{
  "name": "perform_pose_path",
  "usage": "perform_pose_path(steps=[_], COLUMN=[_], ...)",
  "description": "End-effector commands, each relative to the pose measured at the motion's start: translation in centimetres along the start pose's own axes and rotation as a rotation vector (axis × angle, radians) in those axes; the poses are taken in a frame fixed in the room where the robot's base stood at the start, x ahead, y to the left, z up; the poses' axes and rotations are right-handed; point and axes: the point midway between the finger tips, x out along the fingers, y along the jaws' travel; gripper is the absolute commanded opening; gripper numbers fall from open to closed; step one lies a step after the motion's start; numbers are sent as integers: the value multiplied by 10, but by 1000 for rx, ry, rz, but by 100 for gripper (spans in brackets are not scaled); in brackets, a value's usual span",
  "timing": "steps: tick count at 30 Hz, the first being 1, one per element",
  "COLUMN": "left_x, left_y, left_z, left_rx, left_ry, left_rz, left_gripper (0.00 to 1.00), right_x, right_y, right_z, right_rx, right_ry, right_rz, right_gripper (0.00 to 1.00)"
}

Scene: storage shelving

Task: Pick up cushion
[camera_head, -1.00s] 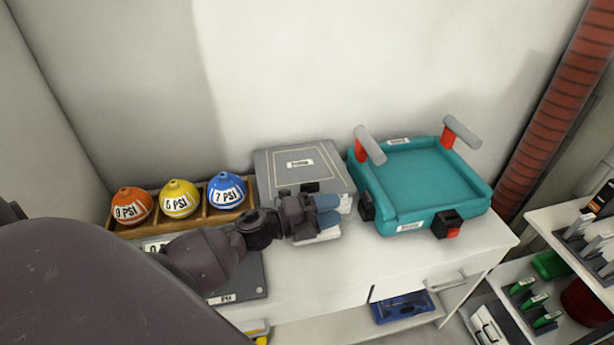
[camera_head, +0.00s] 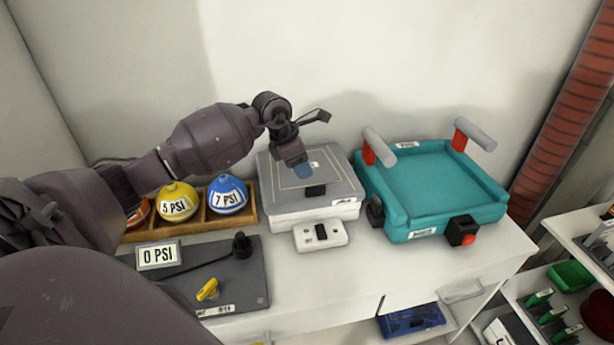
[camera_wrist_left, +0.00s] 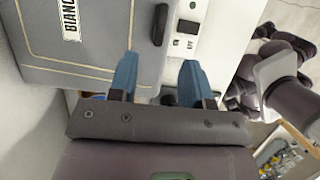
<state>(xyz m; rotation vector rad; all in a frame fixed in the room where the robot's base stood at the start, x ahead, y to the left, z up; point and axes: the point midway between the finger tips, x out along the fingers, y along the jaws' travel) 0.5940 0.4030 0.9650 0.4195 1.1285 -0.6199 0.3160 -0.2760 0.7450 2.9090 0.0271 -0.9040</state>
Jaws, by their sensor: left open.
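The thing most like a cushion is a teal, padded-looking piece (camera_head: 440,180) on the right of the white bench, with a flat middle and raised rims. Two grey-topped red handles stand at its back. I cannot tell for sure that it is the cushion. My left gripper (camera_head: 302,170) points down over the grey flat-topped box (camera_head: 335,192), left of the teal piece and apart from it. In the left wrist view its two blue fingers (camera_wrist_left: 160,78) are spread with nothing between them. My right gripper is not in view.
Balls marked PSI, including a yellow one (camera_head: 177,201) and a blue one (camera_head: 227,195), sit in a wooden rack (camera_head: 190,228). A dark panel (camera_head: 240,275) reading 0 PSI lies in front. A small white switch box (camera_head: 320,234) stands before the grey box. A ribbed red pipe (camera_head: 565,115) rises at right.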

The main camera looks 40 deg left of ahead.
Motion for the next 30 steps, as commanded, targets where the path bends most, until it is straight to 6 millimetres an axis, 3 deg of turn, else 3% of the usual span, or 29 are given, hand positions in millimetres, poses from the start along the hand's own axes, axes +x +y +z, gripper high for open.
perform_pose_path(steps=[3,11,21,30], left_x=[18,34,75,82], left_y=[-1,-1,-1,0], left_z=[0,1,4,4], left_rx=[-2,-1,-4,-1], left_ry=[-1,-4,-4,-4], left_rz=[-4,-3,-5,-2], left_gripper=[45,45,45,45], right_x=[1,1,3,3], right_y=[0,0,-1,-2], right_z=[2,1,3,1], right_rx=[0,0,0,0], right_ry=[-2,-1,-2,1], right_rz=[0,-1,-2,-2], right_gripper=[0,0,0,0])
